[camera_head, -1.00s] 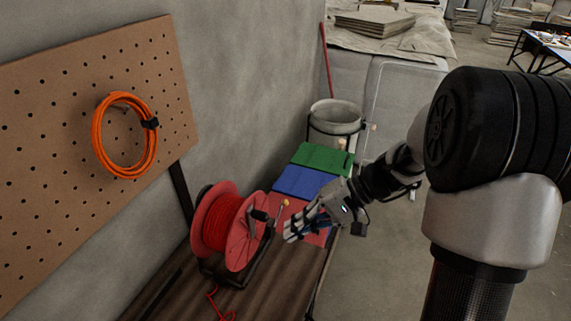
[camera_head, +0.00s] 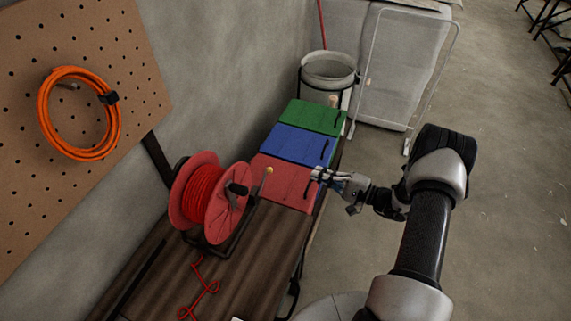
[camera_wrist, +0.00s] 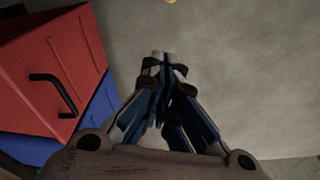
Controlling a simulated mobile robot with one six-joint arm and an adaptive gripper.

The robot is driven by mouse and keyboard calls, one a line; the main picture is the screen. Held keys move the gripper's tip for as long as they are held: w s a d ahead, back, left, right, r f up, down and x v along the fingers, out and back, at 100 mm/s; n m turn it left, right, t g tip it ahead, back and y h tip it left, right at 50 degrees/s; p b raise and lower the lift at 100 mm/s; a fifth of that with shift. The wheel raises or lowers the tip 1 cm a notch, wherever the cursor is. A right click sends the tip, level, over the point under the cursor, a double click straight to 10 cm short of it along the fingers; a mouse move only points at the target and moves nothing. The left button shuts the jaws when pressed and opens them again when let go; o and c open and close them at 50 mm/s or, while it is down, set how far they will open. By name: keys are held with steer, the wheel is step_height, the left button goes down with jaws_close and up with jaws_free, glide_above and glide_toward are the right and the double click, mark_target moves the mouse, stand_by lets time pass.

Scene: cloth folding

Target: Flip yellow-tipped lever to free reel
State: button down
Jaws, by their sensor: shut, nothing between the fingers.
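The red reel (camera_head: 209,197) stands on its dark frame on the wooden bench, with red cord wound on it.
Red (camera_head: 283,182), blue (camera_head: 297,146) and green (camera_head: 314,117) boxes with black handles line the bench beyond the reel. A bucket (camera_head: 328,72) stands behind them. Orange cable (camera_head: 79,112) hangs on the pegboard (camera_head: 140,88). Loose red cord (camera_head: 198,290) lies on the bench (camera_head: 255,270).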

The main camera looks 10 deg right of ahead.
stand_by(0.3)
steer(key=w+a, duration=0.5)
steer(key=a, duration=0.5)
steer(key=shift+a+r+b, duration=0.3)
steer(key=shift+r, duration=0.05)
steer(key=shift+s+r, duration=0.1)
steer(key=shift+s+a+r+n, duration=0.1)
steer(key=shift+r+n, duration=0.1)
steer(key=shift+n, duration=0.2)
